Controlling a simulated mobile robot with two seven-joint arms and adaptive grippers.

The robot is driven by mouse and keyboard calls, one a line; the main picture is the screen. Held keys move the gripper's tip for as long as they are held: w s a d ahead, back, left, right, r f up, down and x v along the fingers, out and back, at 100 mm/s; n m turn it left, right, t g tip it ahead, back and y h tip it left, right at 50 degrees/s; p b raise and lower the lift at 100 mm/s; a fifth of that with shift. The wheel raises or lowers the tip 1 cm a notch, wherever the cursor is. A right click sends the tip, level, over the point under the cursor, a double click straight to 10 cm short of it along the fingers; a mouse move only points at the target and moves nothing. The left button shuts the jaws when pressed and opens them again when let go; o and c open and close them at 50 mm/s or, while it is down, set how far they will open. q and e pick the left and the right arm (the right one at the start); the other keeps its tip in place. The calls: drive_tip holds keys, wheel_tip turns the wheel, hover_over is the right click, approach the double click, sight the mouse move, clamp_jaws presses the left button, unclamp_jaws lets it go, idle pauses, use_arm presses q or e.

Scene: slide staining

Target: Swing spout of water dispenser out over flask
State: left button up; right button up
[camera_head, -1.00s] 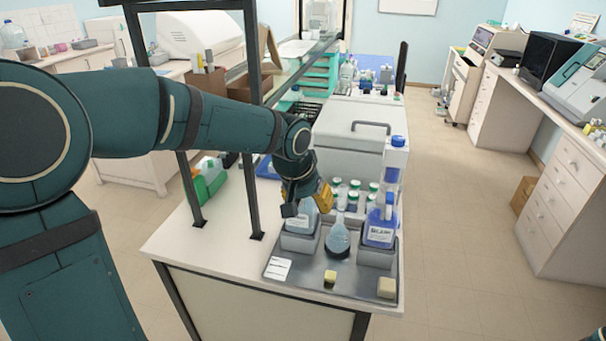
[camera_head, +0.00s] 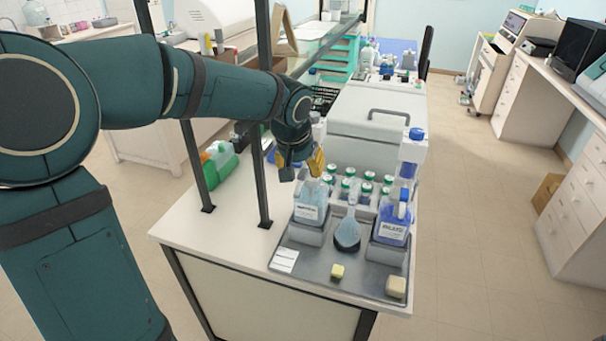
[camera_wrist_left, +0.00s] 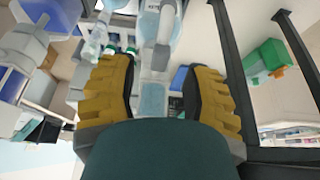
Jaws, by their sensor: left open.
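The light-blue water dispenser bottle (camera_head: 311,205) with a white label stands on a grey stand at the left of the tray. The round flask (camera_head: 348,232) holds pale blue liquid and is between this stand and the right one. My left gripper (camera_head: 301,169) is open at the top of the water dispenser, its fingers pointing down. In the left wrist view, my left gripper (camera_wrist_left: 160,72) has its yellow fingers apart on either side of the dispenser's pale upper part (camera_wrist_left: 155,62). Contact cannot be told. The spout is not clearly seen. My right gripper is not in view.
A dark-blue bottle (camera_head: 394,222) stands on the right stand. Several green-capped bottles (camera_head: 366,184) are behind the flask. The tray (camera_head: 318,266) also holds a yellow block (camera_head: 337,271) and a beige block (camera_head: 396,286). A dark shelf post (camera_head: 264,120) rises left of my gripper.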

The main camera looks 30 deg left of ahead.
sight(303, 172)
use_arm(q)
drive_tip(key=shift+x, duration=1.75)
clamp_jaws()
